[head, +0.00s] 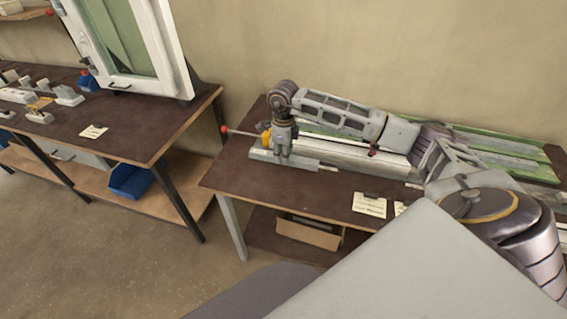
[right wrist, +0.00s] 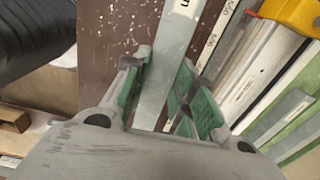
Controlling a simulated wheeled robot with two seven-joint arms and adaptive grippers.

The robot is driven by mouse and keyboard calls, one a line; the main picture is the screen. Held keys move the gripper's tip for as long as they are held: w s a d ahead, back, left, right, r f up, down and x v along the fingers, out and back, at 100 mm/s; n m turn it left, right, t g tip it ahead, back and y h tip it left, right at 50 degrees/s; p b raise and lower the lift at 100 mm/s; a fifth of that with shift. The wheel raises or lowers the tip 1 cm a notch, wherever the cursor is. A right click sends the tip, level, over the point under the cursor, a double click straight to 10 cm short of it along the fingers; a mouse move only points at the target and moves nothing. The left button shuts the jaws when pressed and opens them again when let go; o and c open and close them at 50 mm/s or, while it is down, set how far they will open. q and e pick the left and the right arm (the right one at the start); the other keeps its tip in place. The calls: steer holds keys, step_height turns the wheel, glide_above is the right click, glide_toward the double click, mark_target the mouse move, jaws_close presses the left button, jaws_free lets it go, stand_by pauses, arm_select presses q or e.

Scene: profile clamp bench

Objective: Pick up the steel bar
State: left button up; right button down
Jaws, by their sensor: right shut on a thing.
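The steel bar (head: 305,164) is a flat grey length near the left end of the right-hand bench, at its back part. My right gripper (head: 283,155) points down over it and is shut on it. In the right wrist view the bar (right wrist: 157,92) runs between the two green-padded fingers of the gripper (right wrist: 163,98). The fingers hide part of the bar in the head view. I cannot tell whether the bar touches the bench top. My left gripper is not in view.
A yellow clamp (head: 266,138) with a red-tipped rod is close behind the gripper. White and green profiles lie along the bench's back. Paper cards (head: 369,205) lie at its front edge. A second bench (head: 130,135) at left holds a window frame (head: 153,55).

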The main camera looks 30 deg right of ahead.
steer(key=shift+r, duration=1.6)
